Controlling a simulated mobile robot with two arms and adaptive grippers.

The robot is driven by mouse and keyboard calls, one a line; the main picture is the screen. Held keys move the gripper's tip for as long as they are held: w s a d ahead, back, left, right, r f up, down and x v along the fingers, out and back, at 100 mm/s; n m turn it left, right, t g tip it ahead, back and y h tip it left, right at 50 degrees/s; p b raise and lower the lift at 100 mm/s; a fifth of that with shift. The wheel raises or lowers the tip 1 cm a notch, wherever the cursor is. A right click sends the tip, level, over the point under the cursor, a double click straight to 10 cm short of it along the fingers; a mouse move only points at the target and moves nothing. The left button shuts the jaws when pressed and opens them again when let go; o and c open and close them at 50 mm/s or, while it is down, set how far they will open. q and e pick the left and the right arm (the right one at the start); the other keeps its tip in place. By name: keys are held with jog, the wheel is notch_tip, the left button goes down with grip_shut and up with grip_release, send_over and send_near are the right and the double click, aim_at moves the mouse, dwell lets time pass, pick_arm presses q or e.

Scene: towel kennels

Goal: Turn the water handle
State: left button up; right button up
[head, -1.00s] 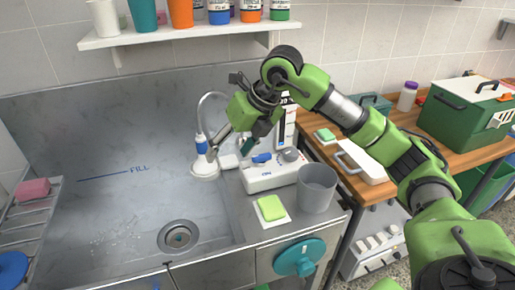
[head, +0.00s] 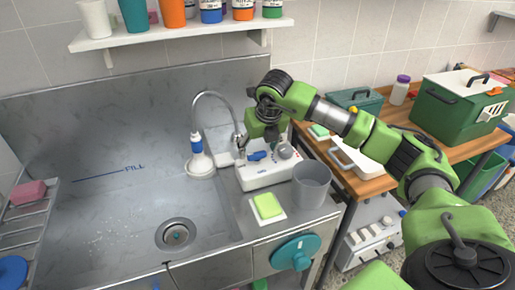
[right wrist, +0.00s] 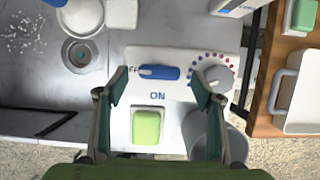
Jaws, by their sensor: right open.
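The blue water handle (head: 257,156) sits on a white control box (head: 250,182) at the right side of the sink. In the right wrist view, the handle (right wrist: 158,72) lies sideways, its narrow end toward a partly covered label at left that reads "FF". "ON" is printed below it. My right gripper (head: 257,147) points down above the box; it also shows in the right wrist view (right wrist: 153,93). Its jaws are open and empty, with one finger on each side of the handle in the picture. I cannot tell the exact height gap. My left gripper is out of view.
A grey dial (right wrist: 216,77) ringed by coloured dots is right of the handle. A teal round knob (head: 296,252) is on the cabinet front.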

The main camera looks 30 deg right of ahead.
jog(key=shift+x, duration=1)
jog(key=shift+c, duration=0.3)
jog(key=c, duration=1)
jog(key=shift+c, duration=0.2)
